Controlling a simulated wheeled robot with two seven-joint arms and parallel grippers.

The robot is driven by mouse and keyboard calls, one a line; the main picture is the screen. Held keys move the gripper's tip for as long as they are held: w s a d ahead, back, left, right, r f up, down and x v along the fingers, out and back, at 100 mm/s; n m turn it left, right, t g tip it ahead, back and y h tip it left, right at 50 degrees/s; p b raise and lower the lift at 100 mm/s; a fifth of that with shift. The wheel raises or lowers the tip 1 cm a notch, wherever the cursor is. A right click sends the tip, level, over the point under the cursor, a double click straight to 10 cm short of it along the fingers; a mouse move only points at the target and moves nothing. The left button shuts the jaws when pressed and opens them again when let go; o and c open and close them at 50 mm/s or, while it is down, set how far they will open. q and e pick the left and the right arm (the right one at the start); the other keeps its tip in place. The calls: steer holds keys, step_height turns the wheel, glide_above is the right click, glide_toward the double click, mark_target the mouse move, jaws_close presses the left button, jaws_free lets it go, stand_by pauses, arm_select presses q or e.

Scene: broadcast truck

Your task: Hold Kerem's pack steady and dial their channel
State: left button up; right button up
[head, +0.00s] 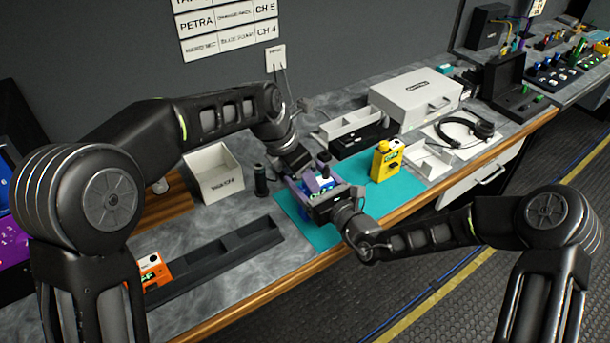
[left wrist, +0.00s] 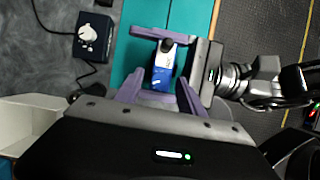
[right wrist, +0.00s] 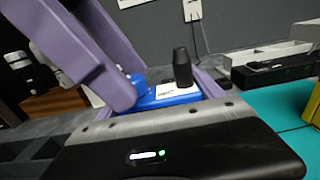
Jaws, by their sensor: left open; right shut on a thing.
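A blue pack (left wrist: 163,74) with a white label panel stands on or just above the teal mat (head: 405,190); contact is unclear. My right gripper (head: 328,190) is shut on it from the right. In the right wrist view the blue pack (right wrist: 168,94) shows a black upright stub, a blue knob and a small label too blurred to read. My left gripper (head: 308,181) is open over the pack; in the left wrist view its purple fingers (left wrist: 160,92) lie either side of the pack, with no clear grip. The wall sign (head: 228,25) lists names and channels; Kerem's name is not legible.
A yellow pack (head: 386,160) stands on the mat to the right. An orange pack (head: 152,268) sits in the dark rack (head: 215,262). A white bin (head: 214,172), a headset (head: 465,130) and a white case (head: 415,96) stand around. The counter's wooden edge runs in front.

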arm_select(q)
steer(key=shift+c, duration=0.4)
jaws_close()
steer(key=shift+m, duration=0.4)
steer(key=m+g, duration=0.1)
steer(key=m, duration=0.3)
steer(key=shift+w+a+g+h, duration=0.1)
steer(key=shift+w+g+h, duration=0.1)
steer(key=shift+g+h, duration=0.15)
steer(key=m+g, duration=0.2)
steer(key=m, duration=0.3)
steer(key=shift+w+m, duration=0.15)
steer(key=shift+m, duration=0.25)
